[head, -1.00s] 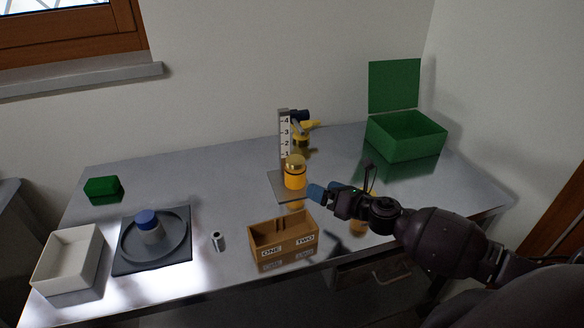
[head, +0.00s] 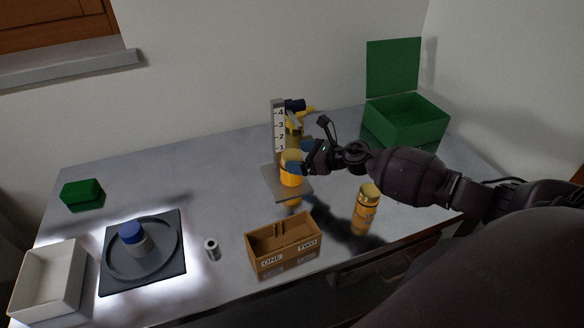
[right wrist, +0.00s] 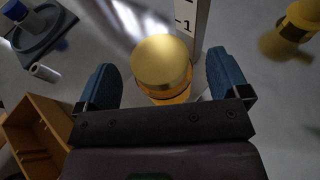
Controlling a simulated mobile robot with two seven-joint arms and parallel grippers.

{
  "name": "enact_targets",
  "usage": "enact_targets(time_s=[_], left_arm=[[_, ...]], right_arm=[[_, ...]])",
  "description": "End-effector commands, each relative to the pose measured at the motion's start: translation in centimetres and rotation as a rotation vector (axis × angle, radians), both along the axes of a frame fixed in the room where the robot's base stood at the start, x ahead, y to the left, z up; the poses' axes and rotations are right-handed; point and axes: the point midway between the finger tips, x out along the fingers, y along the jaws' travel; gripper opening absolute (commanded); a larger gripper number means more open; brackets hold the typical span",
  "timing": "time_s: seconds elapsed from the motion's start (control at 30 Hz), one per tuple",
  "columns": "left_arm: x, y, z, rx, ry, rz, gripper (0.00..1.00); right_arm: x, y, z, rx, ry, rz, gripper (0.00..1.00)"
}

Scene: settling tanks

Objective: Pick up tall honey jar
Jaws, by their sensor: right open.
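A honey jar (head: 291,177) with amber sides and a gold lid stands upright on the grey base (head: 272,187) of a numbered height gauge (head: 279,128). A second gold-lidded jar (head: 366,208) stands on the bench, front right of it. My right gripper (right wrist: 160,64) is open at the gauge jar, with a blue finger on each side. In the right wrist view, the jar's gold lid (right wrist: 160,62) shows between the fingers, with gaps visible on both sides. In the head view the gripper partly covers this jar's top. My left gripper is out of view.
A brown two-compartment box (head: 283,247) is at the front. A dark plate with a blue-capped pot (head: 134,238), a white tray (head: 50,282) and a small metal cylinder (head: 212,248) are left. A green open-lidded box (head: 405,123) is back right. A yellow-black object (head: 295,127) is behind the gauge.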

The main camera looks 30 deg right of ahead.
Motion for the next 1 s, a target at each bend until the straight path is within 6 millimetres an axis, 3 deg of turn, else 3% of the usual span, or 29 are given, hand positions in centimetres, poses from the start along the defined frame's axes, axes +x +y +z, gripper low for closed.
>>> enact_targets(time_s=[0.2,0.5,1.0], left_arm=[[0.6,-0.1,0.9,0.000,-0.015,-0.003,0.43],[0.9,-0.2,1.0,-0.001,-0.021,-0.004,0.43],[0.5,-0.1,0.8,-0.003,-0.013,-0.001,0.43]], right_arm=[[2.0,1.3,-0.6,0.002,-0.001,-0.001,0.94],[2.2,1.5,-0.7,0.001,0.000,-0.001,0.94],[2.1,1.4,-0.9,0.000,0.003,-0.002,0.17]])
